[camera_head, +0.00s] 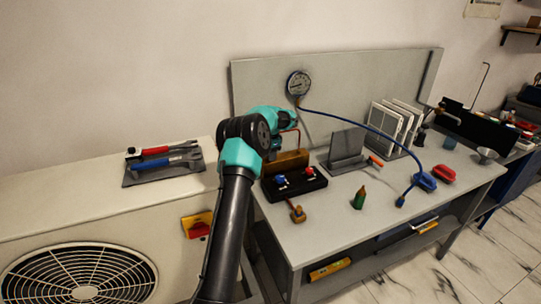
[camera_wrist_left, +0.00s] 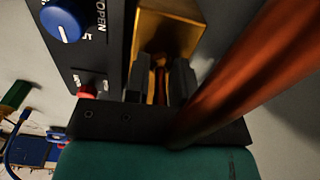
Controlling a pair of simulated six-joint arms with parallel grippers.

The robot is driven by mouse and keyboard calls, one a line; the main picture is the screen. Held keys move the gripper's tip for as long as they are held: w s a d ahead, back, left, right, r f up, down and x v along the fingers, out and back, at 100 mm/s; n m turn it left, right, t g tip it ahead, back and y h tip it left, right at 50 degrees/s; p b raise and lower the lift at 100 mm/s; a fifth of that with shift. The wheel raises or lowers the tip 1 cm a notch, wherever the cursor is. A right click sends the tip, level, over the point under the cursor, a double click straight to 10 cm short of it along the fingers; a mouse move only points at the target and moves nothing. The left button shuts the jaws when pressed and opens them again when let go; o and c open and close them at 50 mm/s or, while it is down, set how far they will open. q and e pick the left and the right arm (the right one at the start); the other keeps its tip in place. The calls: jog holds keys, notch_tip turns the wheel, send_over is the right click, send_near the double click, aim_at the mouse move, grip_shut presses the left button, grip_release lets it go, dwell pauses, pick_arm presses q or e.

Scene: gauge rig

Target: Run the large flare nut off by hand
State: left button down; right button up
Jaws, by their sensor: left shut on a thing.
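My left gripper (camera_wrist_left: 160,88) is shut on a small brass piece (camera_wrist_left: 160,70), which appears to be the large flare nut, in front of a brass block (camera_wrist_left: 170,28) in the left wrist view. The fingers cover most of the nut, so its threads cannot be seen. A thick copper pipe (camera_wrist_left: 235,68) runs diagonally past the right finger. In the head view my left arm reaches over the bench and hides the fingertips; the brass block (camera_head: 291,160) shows beside it. My right gripper is not in view.
A black panel (camera_wrist_left: 88,50) with a blue OPEN knob (camera_wrist_left: 62,20) and a red knob lies close beside the fingers. A gauge (camera_head: 298,84) with a blue hose stands behind.

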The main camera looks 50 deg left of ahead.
pick_arm(q)
jog(key=n, duration=0.4)
dwell(0.4)
jog(key=c, duration=1)
grip_release()
jog(key=shift+o, duration=0.2)
jog(key=shift+r, duration=0.15)
notch_tip(320, 180, up, 17)
notch_tip(320, 180, down, 15)
jog(key=shift+f, duration=0.1)
dwell(0.9)
